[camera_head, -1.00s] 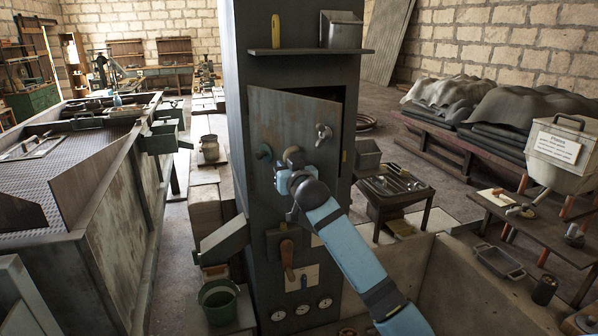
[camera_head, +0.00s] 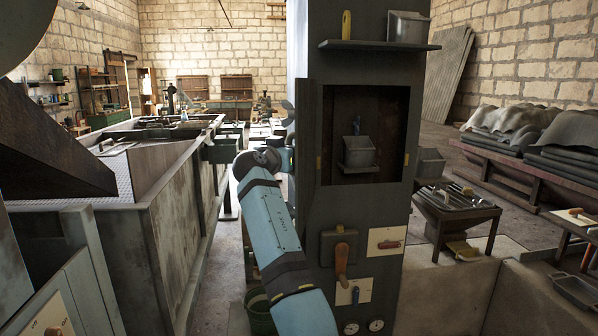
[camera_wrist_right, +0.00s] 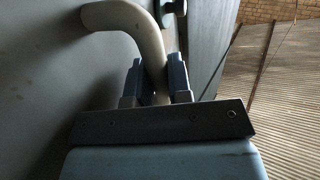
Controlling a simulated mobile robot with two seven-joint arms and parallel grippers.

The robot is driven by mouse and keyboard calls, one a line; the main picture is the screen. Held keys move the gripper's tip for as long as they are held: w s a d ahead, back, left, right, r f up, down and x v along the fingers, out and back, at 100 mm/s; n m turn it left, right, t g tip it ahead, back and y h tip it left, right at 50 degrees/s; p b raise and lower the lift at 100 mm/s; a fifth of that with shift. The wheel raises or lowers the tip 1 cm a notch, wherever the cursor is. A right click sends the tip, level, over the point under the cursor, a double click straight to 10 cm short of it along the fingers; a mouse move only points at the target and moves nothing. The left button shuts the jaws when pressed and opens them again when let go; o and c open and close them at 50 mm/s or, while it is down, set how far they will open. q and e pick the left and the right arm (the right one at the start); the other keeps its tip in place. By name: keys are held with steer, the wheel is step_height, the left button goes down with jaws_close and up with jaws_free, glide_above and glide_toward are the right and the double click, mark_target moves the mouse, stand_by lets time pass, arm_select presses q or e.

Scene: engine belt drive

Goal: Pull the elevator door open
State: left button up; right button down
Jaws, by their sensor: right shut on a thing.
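The elevator door (camera_head: 309,135) is a grey metal panel on the tall dark column (camera_head: 398,215). It stands swung out to the left, nearly edge-on in the head view, and the opening shows. The door's curved metal handle (camera_wrist_right: 130,18) passes between the fingers of my right gripper (camera_wrist_right: 157,84), which is shut on it. In the head view my right gripper (camera_head: 285,158) is at the left of the door, partly hidden by its wrist. My left gripper is not in view.
A small grey bin (camera_head: 359,150) sits inside the opening. A shelf (camera_head: 380,45) juts out above, and a lever (camera_head: 341,258) and gauges are below. A large metal tank (camera_head: 170,215) stands left; a small tool table (camera_head: 455,205) stands right.

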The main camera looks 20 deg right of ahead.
arm_select(q)
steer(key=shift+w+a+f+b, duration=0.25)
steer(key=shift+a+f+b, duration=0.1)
steer(key=shift+b, duration=0.2)
arm_select(e)
steer(key=shift+w+a+r+m+g+h, duration=0.15)
steer(key=shift+w+a+m+g+h, duration=0.45)
steer(key=shift+w+a+g, duration=0.15)
steer(key=shift+d, duration=0.1)
steer(key=c, duration=1.4)
jaws_free()
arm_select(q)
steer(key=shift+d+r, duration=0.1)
arm_select(e)
steer(key=shift+o, duration=0.2)
steer(key=shift+d, duration=0.15)
arm_select(q)
steer(key=b, duration=0.1)
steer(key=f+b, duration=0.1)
steer(key=b, duration=0.1)
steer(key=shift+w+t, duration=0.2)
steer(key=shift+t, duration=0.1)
arm_select(e)
steer(key=v, duration=1.3)
steer(key=shift+s+a, duration=0.25)
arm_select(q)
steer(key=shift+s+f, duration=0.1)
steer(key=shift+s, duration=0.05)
